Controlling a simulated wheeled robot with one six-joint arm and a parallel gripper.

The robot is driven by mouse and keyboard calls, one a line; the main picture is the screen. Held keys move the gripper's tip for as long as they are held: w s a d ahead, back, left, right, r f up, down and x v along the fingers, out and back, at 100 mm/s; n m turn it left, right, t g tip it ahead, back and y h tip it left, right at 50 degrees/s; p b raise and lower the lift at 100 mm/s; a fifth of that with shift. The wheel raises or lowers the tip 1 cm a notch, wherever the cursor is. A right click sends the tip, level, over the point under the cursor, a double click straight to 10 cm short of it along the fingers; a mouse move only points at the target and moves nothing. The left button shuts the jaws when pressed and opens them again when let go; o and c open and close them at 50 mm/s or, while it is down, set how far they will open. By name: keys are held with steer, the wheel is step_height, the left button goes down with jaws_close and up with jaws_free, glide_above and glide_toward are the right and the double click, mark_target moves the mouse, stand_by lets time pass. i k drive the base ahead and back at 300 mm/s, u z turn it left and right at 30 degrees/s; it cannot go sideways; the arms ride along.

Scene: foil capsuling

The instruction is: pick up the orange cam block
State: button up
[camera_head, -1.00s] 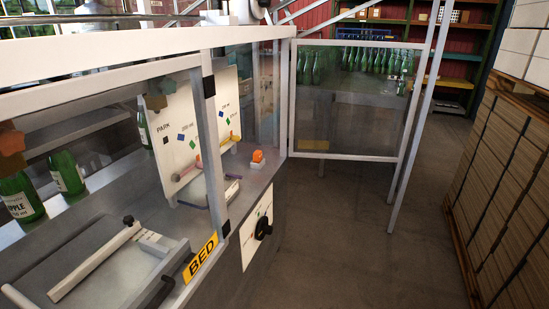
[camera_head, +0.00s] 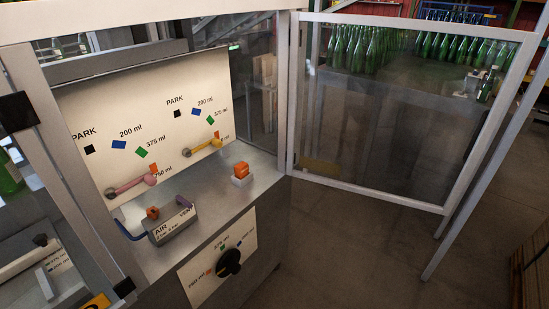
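The orange cam block (camera_head: 241,170) sits on a small white base (camera_head: 241,181) on the grey metal bench top, near its right end. It stands right of the white panel and behind the dial plate's edge. Nothing touches it from above. My gripper is not in the view.
A white panel (camera_head: 100,110) carries a pink lever (camera_head: 135,185) and a yellow lever (camera_head: 203,147). An AIR/VENT box (camera_head: 171,222) with an orange knob stands left of the block. A black dial (camera_head: 229,262) is on the front. A framed clear door (camera_head: 400,110) stands open at right.

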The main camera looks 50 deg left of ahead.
mark_target(241, 170)
steer(key=u, duration=0.25)
steer(key=i, duration=1.25)
steer(key=u, duration=1.6)
steer(key=i, duration=1.05)
steer(key=u, duration=0.95)
